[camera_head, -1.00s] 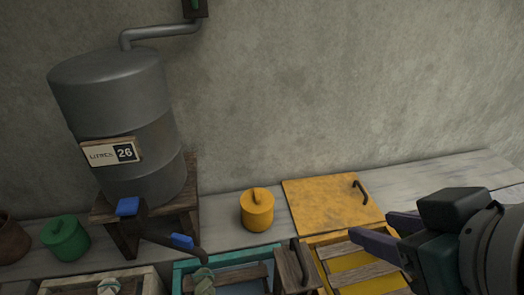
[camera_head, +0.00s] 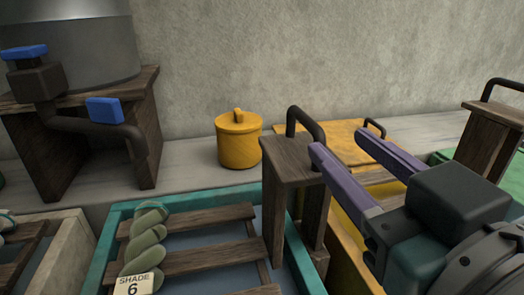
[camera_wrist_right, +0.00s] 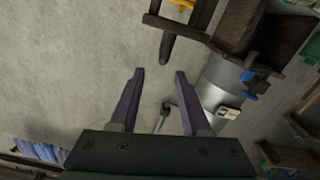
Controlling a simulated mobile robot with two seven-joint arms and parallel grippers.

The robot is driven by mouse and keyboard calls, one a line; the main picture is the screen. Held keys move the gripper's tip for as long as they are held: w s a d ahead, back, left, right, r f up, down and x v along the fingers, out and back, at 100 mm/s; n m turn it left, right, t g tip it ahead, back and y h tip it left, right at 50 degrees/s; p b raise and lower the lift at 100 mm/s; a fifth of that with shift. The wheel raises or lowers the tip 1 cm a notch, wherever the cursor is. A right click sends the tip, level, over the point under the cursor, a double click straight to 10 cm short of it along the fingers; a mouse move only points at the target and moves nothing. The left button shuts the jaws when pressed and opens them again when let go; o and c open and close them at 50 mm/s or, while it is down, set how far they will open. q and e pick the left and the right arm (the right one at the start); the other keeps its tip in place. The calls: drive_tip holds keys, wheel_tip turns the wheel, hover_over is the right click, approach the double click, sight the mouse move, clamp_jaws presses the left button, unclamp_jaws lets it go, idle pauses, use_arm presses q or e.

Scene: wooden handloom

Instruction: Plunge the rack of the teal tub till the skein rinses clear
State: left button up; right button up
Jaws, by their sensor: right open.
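The teal tub (camera_head: 104,262) is at the bottom centre of the head view, with bluish liquid inside. Its rack (camera_head: 190,262) has wooden slats. A twisted green skein (camera_head: 146,243) lies over the slats, with a "SHADE 6" tag (camera_head: 133,286). A wooden post (camera_head: 287,172) topped by a dark bar handle (camera_head: 305,121) stands at the tub's right side. My right gripper (camera_head: 338,143) is open and empty, just right of that handle, one fingertip overlapping the post in the picture. Its parted fingers also show in the right wrist view (camera_wrist_right: 160,74). My left gripper is out of view.
A yellow lidded pot (camera_head: 238,140) stands on the ledge behind. A yellow tub (camera_head: 350,262) with a yellow lid (camera_head: 340,140) is to the right, then another handled post (camera_head: 485,135). A grey tank (camera_head: 80,45) with a blue-handled tap (camera_head: 104,110) is at left.

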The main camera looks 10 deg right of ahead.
sight(291, 106)
drive_tip(key=shift+w+a+f, duration=0.15)
drive_tip(key=shift+w+f, duration=0.05)
drive_tip(key=shift+f, duration=0.1)
drive_tip(key=w, duration=0.9)
drive_tip(key=shift+w+a+p, duration=0.15)
drive_tip(key=shift+w+p, duration=0.15)
drive_tip(key=shift+p, duration=0.1)
clamp_jaws()
idle(0.8)
